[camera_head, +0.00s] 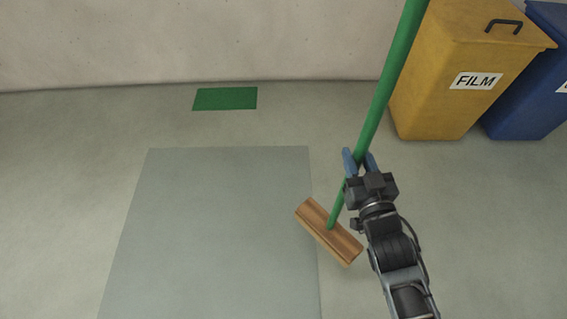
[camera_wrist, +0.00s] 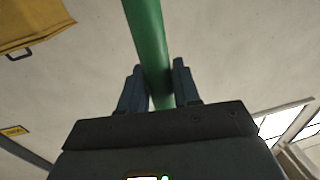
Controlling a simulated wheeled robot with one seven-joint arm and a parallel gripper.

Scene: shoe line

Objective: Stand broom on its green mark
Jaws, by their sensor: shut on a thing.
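The broom (camera_head: 386,84) has a green handle and a wooden head (camera_head: 328,232). My gripper (camera_head: 359,160) is shut on the handle, partway up it. The broom is tilted in the head view, its top leaning right and running out of the picture. I cannot tell whether the head touches the floor. In the wrist view the handle (camera_wrist: 146,40) passes between the two fingers (camera_wrist: 160,88). The green mark (camera_head: 225,98) is a flat rectangle on the floor near the back wall, left of the broom. Nothing stands on it.
A yellow bin (camera_head: 432,86) labelled FILM stands at the right by the wall, with a blue bin (camera_head: 527,103) beside it. A grey floor panel (camera_head: 215,230) lies left of the broom head. The floor between the panel and the green mark is clear.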

